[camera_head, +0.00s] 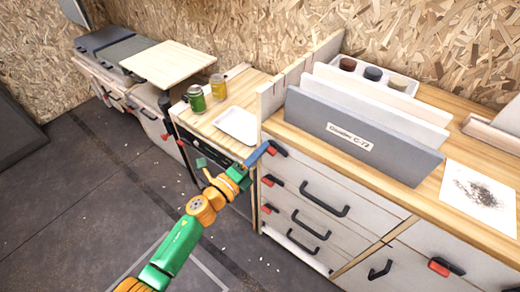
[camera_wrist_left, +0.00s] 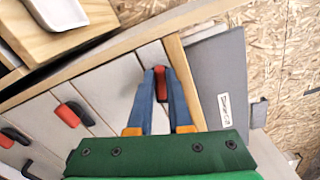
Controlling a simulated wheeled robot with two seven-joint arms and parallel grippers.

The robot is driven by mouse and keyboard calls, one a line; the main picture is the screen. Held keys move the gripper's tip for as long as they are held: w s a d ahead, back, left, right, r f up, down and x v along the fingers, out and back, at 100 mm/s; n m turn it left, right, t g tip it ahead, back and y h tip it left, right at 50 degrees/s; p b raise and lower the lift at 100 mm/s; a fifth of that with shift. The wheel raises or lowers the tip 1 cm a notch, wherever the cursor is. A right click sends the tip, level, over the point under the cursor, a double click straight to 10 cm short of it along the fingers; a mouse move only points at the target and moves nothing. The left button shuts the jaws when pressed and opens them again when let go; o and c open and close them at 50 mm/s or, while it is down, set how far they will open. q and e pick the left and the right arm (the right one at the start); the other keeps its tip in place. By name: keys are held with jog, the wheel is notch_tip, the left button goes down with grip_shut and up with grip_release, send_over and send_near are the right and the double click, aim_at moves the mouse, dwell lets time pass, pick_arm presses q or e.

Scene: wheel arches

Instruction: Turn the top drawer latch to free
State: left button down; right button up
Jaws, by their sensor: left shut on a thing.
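The red top drawer latch (camera_head: 278,148) sits at the upper left corner of the white drawer front, just under the counter edge. My left gripper (camera_head: 266,151) reaches it from the left, with its blue fingers at the latch. In the left wrist view the left gripper (camera_wrist_left: 161,72) is shut on the red latch (camera_wrist_left: 160,84), one finger on each side. The latch's base is partly hidden by the fingers. The top drawer's dark handle (camera_head: 325,199) is to the right, and the drawer looks closed. My right gripper is not in view.
Lower red latches (camera_head: 268,181) sit below on the same cabinet, beside dark handles. A grey labelled panel (camera_head: 360,135) stands on the counter above. A white tray (camera_head: 237,125) and a green can (camera_head: 196,98) stand on the lower counter. The floor in front is open.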

pick_arm(q)
jog(key=shift+f+n, duration=0.2)
jog(key=shift+n, duration=1.4)
jog(key=c, duration=0.8)
grip_release()
jog(key=shift+c, duration=0.2)
jog(key=v, duration=0.7)
jog(key=shift+p, duration=0.4)
